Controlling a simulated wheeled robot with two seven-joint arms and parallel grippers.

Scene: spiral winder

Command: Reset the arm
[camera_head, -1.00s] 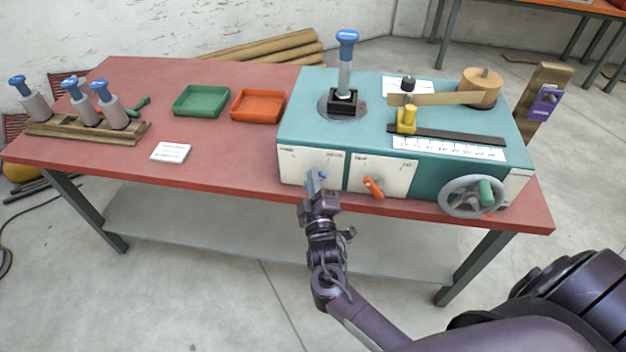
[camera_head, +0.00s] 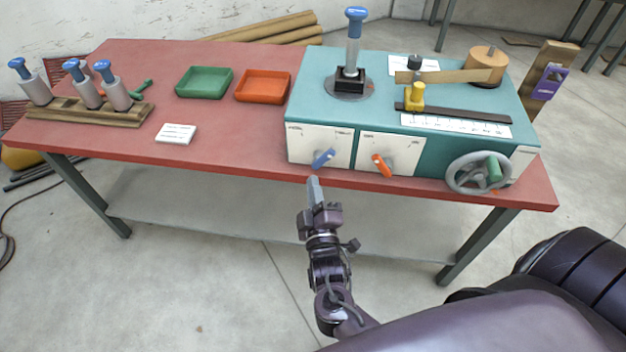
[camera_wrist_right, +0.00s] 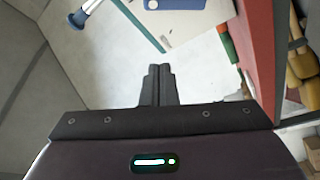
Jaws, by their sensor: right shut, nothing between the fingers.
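My right gripper (camera_head: 313,186) is shut and empty in front of the table's front edge, just below the machine's blue lever. Its closed fingers also show in the right wrist view (camera_wrist_right: 160,72). The teal winding machine (camera_head: 440,100) stands on the right part of the red table. On its front, a blue lever (camera_head: 322,159) and an orange lever (camera_head: 381,165) sit on white panels. The gripper is apart from both levers. My left gripper is not in view.
The red table (camera_head: 230,150) has a grey handwheel (camera_head: 468,176) at the machine's right front. A green tray (camera_head: 204,84), an orange tray (camera_head: 262,87), a white card (camera_head: 176,134) and a wooden rack (camera_head: 90,112) with blue-topped tools stand to the left. Floor in front is clear.

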